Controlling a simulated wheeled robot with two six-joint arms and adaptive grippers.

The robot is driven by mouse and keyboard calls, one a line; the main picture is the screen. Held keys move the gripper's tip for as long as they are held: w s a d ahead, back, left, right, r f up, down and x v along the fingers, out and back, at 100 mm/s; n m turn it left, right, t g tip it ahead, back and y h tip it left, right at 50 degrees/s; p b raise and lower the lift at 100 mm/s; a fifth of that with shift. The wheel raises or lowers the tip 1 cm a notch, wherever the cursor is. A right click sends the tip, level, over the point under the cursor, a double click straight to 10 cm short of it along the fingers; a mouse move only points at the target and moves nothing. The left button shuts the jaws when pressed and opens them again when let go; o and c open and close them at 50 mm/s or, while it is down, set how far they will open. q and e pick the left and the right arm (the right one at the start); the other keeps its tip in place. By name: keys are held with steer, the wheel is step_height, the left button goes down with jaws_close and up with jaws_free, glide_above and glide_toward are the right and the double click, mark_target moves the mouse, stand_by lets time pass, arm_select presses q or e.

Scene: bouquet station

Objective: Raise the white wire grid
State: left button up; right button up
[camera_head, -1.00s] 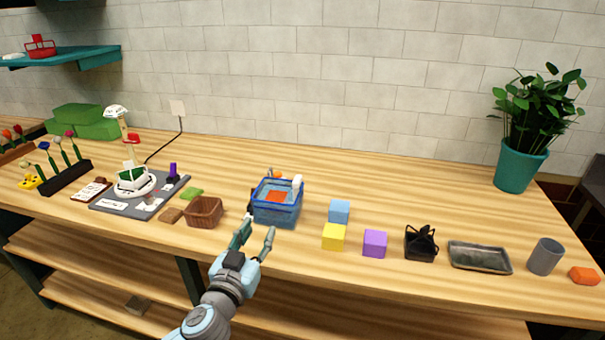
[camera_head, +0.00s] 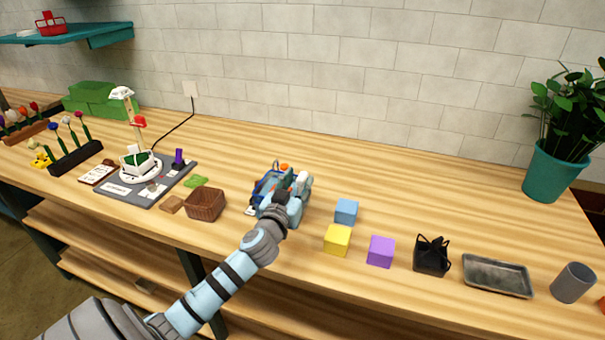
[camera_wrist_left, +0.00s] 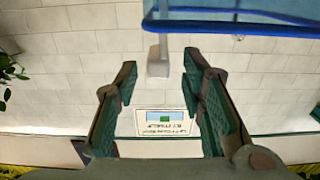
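I cannot make out a white wire grid for certain in either view. My left gripper (camera_head: 287,184) is at the blue basket (camera_head: 262,187) in the middle of the table and covers much of it. In the left wrist view the gripper (camera_wrist_left: 160,72) is open, with its two fingers apart. A small pale block-like part (camera_wrist_left: 158,62) shows between the fingertips, near the basket's blue rim (camera_wrist_left: 235,28). I cannot tell whether the fingers touch it. My right gripper is not in view.
Blue (camera_head: 346,211), yellow (camera_head: 337,240) and purple (camera_head: 380,251) cubes stand right of the basket. A brown wicker basket (camera_head: 205,204) is to its left. A grey mat (camera_head: 118,190) carries a white stand (camera_head: 139,162) farther left. The table behind the blue basket is mostly clear.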

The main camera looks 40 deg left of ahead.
arm_select(q)
steer(key=x, duration=0.3)
steer(key=shift+w+d, duration=0.1)
steer(key=shift+s, duration=0.2)
steer(key=shift+c, duration=0.6)
steer(key=shift+w, duration=0.1)
jaws_close()
